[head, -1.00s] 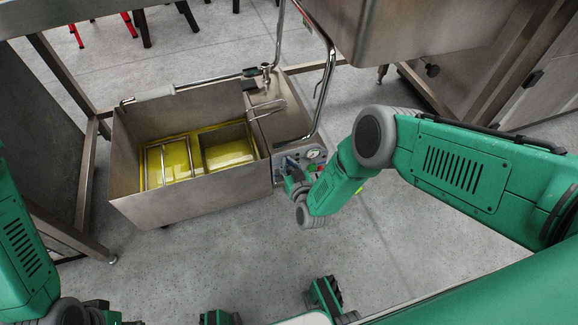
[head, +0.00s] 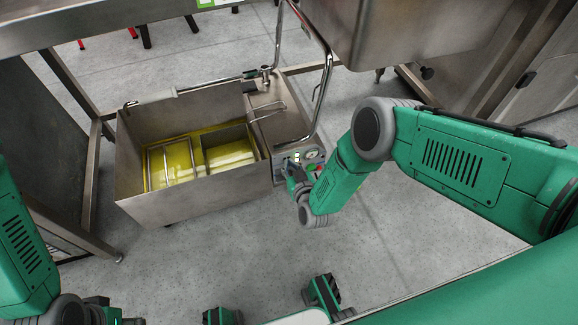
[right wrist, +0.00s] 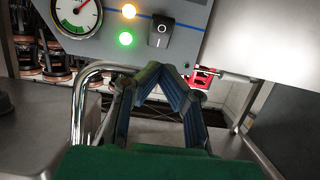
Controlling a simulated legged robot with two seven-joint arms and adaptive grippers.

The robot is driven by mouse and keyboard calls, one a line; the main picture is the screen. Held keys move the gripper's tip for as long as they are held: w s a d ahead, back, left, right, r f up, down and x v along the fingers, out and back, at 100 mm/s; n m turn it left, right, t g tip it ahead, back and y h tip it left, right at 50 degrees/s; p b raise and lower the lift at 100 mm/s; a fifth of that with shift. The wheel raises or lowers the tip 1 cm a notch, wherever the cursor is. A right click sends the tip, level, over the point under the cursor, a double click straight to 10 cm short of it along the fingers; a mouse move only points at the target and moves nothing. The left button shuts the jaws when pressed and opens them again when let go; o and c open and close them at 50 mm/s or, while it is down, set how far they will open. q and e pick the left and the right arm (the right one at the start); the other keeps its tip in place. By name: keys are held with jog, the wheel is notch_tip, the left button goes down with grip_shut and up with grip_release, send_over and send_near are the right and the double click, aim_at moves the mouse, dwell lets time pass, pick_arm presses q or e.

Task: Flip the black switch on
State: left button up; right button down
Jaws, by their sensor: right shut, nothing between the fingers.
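The black switch (right wrist: 162,30) is a rocker with white marks on a grey panel (right wrist: 200,14) in the right wrist view. A glowing orange lamp (right wrist: 128,11) and a glowing green lamp (right wrist: 125,38) sit left of it. My right gripper (right wrist: 168,70) is shut and empty, its fingertips just below the switch in that view; I cannot tell whether they touch the panel. In the head view the right gripper (head: 292,176) is at the panel's front and hides the switch. Of my left gripper (head: 100,304) only a cut-off part shows at the bottom left.
A steel oil-filter tub (head: 170,204) with yellow oil carries the panel. A round gauge (right wrist: 75,16) is left of the lamps. A bent chrome handle (head: 325,85) rises behind the panel. A steel table leg (head: 90,175) stands left.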

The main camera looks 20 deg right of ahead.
pick_arm(q)
jog(key=r+p, duration=0.4)
jog(key=r, duration=0.1)
jog(key=shift+s+a+p, duration=0.2)
jog(key=shift+p, duration=0.2)
pick_arm(e)
jog(key=s+r, duration=0.6)
jog(key=s, duration=0.2)
jog(key=shift+s, duration=0.25)
pick_arm(q)
jog(key=shift+d, duration=0.1)
pick_arm(e)
jog(key=shift+d, duration=0.1)
